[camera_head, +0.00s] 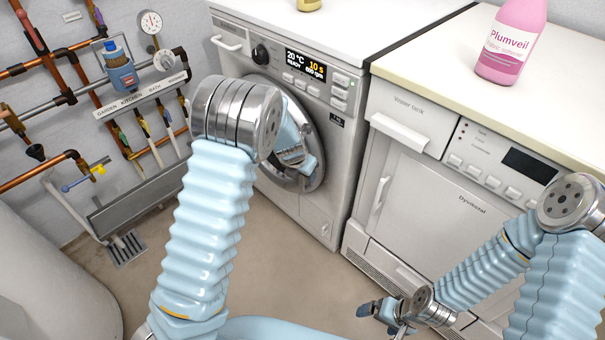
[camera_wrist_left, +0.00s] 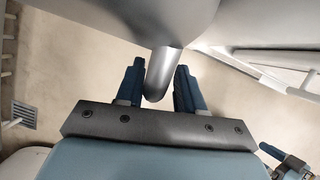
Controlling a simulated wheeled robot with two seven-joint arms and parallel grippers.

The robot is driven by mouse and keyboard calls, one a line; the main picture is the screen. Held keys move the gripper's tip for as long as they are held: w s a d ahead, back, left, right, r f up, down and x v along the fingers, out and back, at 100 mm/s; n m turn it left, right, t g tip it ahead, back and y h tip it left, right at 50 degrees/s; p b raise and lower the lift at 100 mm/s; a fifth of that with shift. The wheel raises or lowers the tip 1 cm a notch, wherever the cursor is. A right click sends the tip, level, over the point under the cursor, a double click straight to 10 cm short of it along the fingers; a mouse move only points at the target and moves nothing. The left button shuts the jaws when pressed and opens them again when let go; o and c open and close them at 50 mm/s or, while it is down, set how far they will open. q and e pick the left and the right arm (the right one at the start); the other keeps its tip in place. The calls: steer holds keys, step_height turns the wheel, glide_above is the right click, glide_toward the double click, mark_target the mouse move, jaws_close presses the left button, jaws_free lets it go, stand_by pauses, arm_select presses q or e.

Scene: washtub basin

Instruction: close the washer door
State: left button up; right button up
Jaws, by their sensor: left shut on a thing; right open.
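The washer (camera_head: 325,185) stands at the middle back in the head view. Its round washer door (camera_head: 318,176) has a grey rim and dark centre, partly hidden by my left arm. I cannot tell how far it stands from the washer front. In the left wrist view, my left gripper (camera_wrist_left: 157,88) has its dark blue fingers on either side of a grey rounded tab (camera_wrist_left: 162,70), which looks like the door's handle, and is shut on it. My right gripper (camera_head: 385,310) is open and empty, low over the floor in front of the dryer.
A white dryer (camera_head: 408,180) stands right of the washer, with a pink bottle (camera_head: 511,42) on its top. Copper pipes and gauges (camera_head: 150,22) line the left wall above a floor drain (camera_head: 125,248). A pale rounded tub (camera_head: 50,275) is at the lower left. The middle floor is bare.

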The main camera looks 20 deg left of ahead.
arm_select(q)
steer(key=shift+d, duration=0.15)
steer(key=v, duration=1.3)
steer(key=shift+s+r, duration=0.15)
steer(key=shift+r, duration=0.2)
